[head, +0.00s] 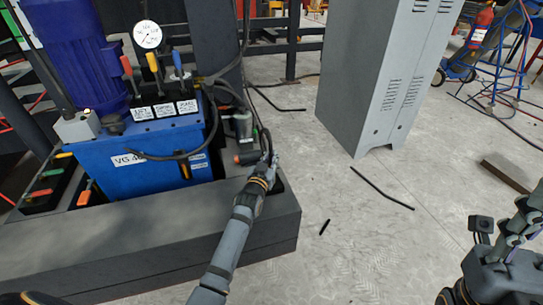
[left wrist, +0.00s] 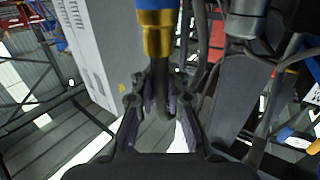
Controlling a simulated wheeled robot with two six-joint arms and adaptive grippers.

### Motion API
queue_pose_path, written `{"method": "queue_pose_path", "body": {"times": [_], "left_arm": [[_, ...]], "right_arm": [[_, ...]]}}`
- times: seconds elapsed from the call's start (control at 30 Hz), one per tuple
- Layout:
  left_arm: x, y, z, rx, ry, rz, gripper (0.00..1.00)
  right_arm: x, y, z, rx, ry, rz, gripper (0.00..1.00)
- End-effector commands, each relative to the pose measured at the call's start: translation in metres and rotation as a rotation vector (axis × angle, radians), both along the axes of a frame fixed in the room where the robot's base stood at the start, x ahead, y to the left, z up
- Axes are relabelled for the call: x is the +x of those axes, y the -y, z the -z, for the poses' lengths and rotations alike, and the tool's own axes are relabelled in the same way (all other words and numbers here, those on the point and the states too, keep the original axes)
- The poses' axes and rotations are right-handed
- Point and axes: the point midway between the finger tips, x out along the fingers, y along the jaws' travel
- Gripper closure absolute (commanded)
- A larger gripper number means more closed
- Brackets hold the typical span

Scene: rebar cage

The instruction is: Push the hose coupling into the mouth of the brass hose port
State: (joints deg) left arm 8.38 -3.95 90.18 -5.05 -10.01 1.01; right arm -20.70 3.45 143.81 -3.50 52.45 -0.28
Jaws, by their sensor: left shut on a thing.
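My left gripper (head: 267,168) is low beside the blue power unit, at the end of the grey arm. In the left wrist view, my left gripper (left wrist: 160,100) is shut on a dark, hose-like piece (left wrist: 161,75), which I take for the hose coupling. A brass fitting (left wrist: 157,35) with a blue upper part lies straight beyond the fingers, in line with the dark piece. The two appear to meet, but I cannot tell whether one is inside the other. In the head view, the gripper and dark hoses hide this spot. My right gripper (head: 522,225) is at the right edge, its fingertips unclear.
The blue power unit (head: 150,165) stands in a dark tray (head: 140,230) left of my left gripper. Dark hoses and a grey metal cylinder (left wrist: 245,20) are close by. A grey cabinet (head: 375,75) stands behind. The concrete floor (head: 350,240) between the arms is mostly clear.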

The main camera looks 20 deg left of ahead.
Motion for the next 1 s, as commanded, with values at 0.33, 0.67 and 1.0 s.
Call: {"method": "queue_pose_path", "body": {"times": [0.33,0.67,1.0], "left_arm": [[0.0000,0.0000,0.0078,0.000,-0.001,0.000,1.00],[-0.0001,0.0000,0.0085,0.000,-0.002,0.000,0.72],[-0.0002,0.0000,0.0084,0.000,-0.002,0.000,0.60]], "right_arm": [[0.0000,0.0000,0.0038,0.000,0.000,0.000,0.60],[-0.0001,0.0001,0.0037,0.000,0.000,0.000,0.60],[0.0000,0.0003,0.0035,0.002,0.001,0.000,0.60]]}}
